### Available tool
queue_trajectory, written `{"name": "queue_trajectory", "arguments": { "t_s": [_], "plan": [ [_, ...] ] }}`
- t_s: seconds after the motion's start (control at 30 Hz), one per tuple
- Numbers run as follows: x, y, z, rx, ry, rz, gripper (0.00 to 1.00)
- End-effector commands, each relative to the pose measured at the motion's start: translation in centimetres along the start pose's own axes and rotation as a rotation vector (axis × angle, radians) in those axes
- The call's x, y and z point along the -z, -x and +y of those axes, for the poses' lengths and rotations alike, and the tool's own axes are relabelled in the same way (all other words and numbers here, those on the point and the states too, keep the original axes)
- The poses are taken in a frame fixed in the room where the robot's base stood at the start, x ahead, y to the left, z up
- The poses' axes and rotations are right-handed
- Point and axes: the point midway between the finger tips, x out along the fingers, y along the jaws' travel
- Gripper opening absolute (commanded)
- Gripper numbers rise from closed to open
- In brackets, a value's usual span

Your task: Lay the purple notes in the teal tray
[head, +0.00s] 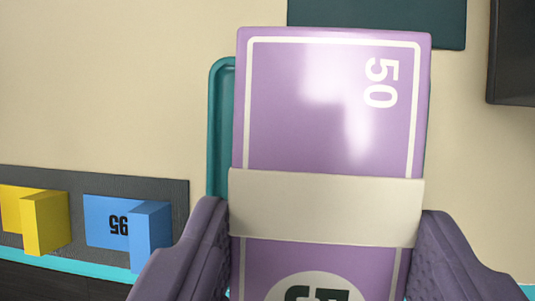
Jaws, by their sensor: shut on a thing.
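The purple notes (310,130) are a banded stack marked 50 with a cream paper band (325,205) around it. My gripper (325,225) is shut on the notes, one finger on each side near the band. The teal tray (216,120) is behind the notes in the head view. Only its left rim and a sliver at the right show, as the notes cover most of it. I cannot tell the gap between the notes and the tray. The lower end of the notes runs out of the picture.
A dark teal panel (380,22) is at the top, and a black object (513,50) at the upper right. The beige surface (110,80) at the upper left is clear.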

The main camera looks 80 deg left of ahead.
Motion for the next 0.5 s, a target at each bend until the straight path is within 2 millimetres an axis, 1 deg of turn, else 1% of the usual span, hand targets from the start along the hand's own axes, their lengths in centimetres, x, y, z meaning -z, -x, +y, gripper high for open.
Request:
{"name": "queue_trajectory", "arguments": {
  "t_s": [0.17, 0.5],
  "plan": [
    [-0.5, -1.1, 0.0, -0.001, 0.002, -0.001, 0.30],
    [-1.8, -4.2, 0.0, 0.000, 0.002, 0.000, 0.30]
  ]
}}
